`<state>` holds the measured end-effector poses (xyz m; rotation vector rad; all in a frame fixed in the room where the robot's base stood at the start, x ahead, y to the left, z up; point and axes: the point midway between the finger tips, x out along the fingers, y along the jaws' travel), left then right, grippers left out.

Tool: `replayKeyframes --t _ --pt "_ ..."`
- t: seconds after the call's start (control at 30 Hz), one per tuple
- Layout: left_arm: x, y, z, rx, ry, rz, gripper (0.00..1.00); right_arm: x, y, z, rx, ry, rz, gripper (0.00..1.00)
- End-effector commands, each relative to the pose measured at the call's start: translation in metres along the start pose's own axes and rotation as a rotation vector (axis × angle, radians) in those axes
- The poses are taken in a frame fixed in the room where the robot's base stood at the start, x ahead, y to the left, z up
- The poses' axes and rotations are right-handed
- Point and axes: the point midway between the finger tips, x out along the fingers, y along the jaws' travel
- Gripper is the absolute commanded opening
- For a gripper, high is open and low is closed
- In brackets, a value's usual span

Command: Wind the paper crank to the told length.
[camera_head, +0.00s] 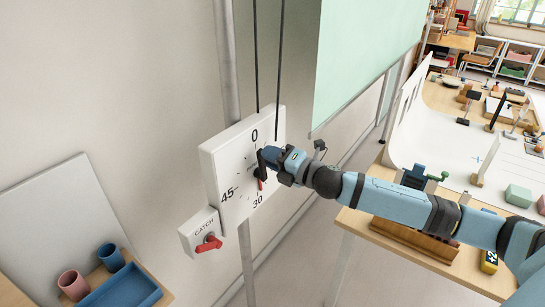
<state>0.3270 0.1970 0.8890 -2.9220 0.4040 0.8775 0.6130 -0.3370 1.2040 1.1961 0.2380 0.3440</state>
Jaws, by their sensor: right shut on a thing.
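A white crank box (216,165) with a dial marked 0, 30 and 45 stands upright against a grey post. My right gripper (266,162) is at the middle of the dial, shut on the crank, which it mostly hides. A small red pointer (261,185) shows just below the gripper, toward the 30 side. A smaller white box (188,240) marked CATCH, with a red lever (209,244), sits below the dial. A pale green paper sheet (365,50) hangs behind at the upper right. My left gripper is not in view.
Two dark cords (256,50) run up from the crank box. At lower left are a blue tray (125,290), a pink cup (73,284) and a blue cup (110,257). A wooden table (350,222) with a white sweep and several small props stands at right.

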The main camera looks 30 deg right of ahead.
Motion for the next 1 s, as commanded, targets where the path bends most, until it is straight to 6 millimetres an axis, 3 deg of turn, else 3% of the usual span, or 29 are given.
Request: replayKeyframes --t 0.17,0.2,0.3,0.67,1.0 --pt "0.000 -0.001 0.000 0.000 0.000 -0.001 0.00 0.000 0.001 0.000 0.001 0.000 0.001 0.00" --pt "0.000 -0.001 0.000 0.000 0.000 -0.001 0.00 0.000 0.001 0.000 0.001 0.000 0.001 0.30" --pt "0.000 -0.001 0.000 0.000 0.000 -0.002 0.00 0.000 0.000 0.000 0.001 0.000 0.001 0.53" --pt "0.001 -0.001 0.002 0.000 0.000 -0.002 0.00 -0.004 -0.002 0.000 0.002 0.000 -0.002 0.53" --pt "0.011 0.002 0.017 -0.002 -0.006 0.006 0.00 -0.051 -0.005 -0.002 0.002 0.001 -0.004 0.53"
